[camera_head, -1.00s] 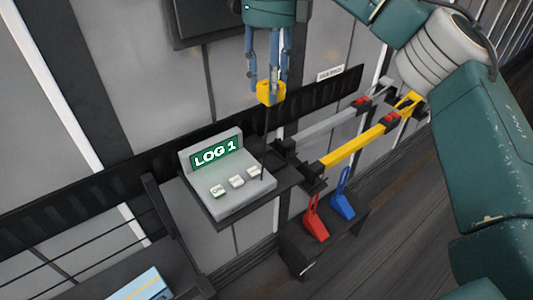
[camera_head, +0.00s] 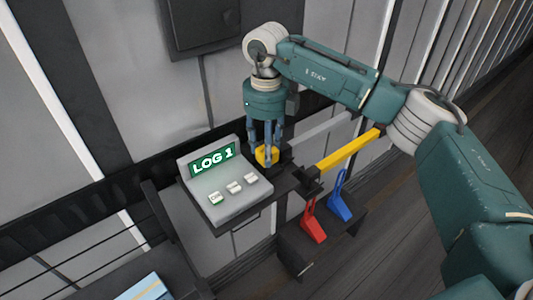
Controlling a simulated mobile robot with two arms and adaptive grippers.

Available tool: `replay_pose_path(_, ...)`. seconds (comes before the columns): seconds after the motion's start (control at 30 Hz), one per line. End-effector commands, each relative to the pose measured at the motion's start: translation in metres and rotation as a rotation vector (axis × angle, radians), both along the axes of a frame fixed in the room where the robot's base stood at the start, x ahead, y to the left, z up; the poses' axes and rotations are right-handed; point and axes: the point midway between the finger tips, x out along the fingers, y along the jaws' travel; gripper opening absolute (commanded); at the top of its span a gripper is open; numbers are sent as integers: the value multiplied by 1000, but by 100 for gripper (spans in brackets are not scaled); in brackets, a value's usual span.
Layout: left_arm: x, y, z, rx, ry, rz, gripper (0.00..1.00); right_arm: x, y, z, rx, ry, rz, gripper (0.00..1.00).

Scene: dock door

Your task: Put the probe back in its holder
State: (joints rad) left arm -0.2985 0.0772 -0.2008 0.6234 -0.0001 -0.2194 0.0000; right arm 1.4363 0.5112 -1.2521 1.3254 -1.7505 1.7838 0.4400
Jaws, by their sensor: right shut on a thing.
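The probe shows as a yellow block-shaped handle (camera_head: 262,158) between the fingers of my right gripper (camera_head: 268,156). The gripper points down and is shut on the handle. It is just right of the grey logger (camera_head: 225,188), whose green screen reads LOG 1, over the dark shelf. The probe's thin dark rod cannot be made out below the handle. A dark fitting (camera_head: 287,154) shows just right of the fingers; I cannot tell if it is the holder or whether the probe is in it. My left gripper is not in view.
Yellow (camera_head: 350,150) and grey (camera_head: 322,131) bars stick out right of the shelf. A red (camera_head: 313,222) and a blue (camera_head: 340,200) wedge-like piece stand below. A dark box (camera_head: 205,25) hangs on the wall above. The floor at right is clear.

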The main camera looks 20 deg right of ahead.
Motion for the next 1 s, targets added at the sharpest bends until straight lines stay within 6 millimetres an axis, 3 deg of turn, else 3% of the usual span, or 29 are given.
replay_pose_path(0.2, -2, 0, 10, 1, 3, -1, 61, 0, 0, -28, 0, 1, 1, 12)
replay_pose_path(0.53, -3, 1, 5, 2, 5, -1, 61, 0, 0, -33, 0, 0, 1, 12)
replay_pose_path(0.57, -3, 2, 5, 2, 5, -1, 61, 0, 0, -32, 0, 1, 1, 46)
replay_pose_path(0.6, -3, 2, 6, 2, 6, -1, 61, 0, 0, -32, 0, 1, 1, 50)
replay_pose_path(1.0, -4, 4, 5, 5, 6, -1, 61, 1, 0, -23, -1, -1, 0, 50)
